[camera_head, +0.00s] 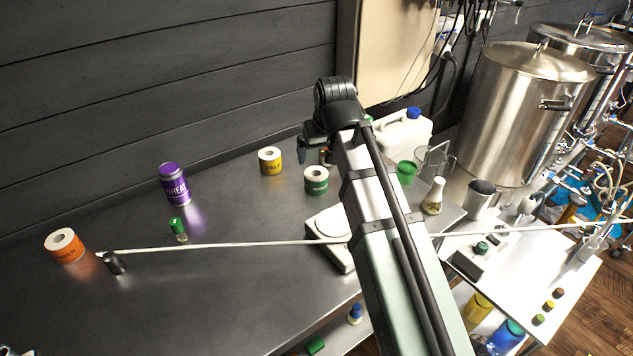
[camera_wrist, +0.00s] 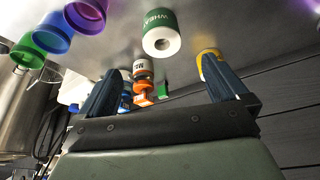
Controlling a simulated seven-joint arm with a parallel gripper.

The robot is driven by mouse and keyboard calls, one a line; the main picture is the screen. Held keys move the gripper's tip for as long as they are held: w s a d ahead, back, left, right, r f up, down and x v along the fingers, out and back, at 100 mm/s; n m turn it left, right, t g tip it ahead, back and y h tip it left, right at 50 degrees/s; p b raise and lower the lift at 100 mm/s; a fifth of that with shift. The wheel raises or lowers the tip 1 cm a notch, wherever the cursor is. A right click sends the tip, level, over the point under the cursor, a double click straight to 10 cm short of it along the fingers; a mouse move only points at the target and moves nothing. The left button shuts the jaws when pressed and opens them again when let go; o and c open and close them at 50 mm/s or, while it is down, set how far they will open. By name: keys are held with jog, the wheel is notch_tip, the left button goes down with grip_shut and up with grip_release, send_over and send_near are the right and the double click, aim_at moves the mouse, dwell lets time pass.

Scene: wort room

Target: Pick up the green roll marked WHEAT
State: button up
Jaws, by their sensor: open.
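The green roll (camera_head: 316,186) stands upright on the dark table, its white top with a core hole showing. In the wrist view the green roll (camera_wrist: 157,22) shows at the top centre with WHEAT readable on its side, beyond the fingertips and not between them. My gripper (camera_wrist: 160,75) is open, its two blue-grey fingers apart and nothing held. In the head view my gripper (camera_head: 314,150) is above and behind the roll, partly hidden by my own arm.
A yellow roll (camera_head: 270,165), a purple WHEAT can (camera_head: 175,187) and an orange roll (camera_head: 64,249) stand to the left. A white scale (camera_head: 325,224), green cup (camera_head: 406,174) and white jug (camera_head: 402,136) are nearby. The front left is mostly clear.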

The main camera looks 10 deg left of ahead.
dwell(0.3)
jog(key=m+g+h, duration=0.2)
jog(key=m+g, duration=0.2)
jog(key=m, duration=1.1)
send_over(316, 173)
jog(key=shift+f, duration=6.65)
jog(key=shift+c, duration=0.2)
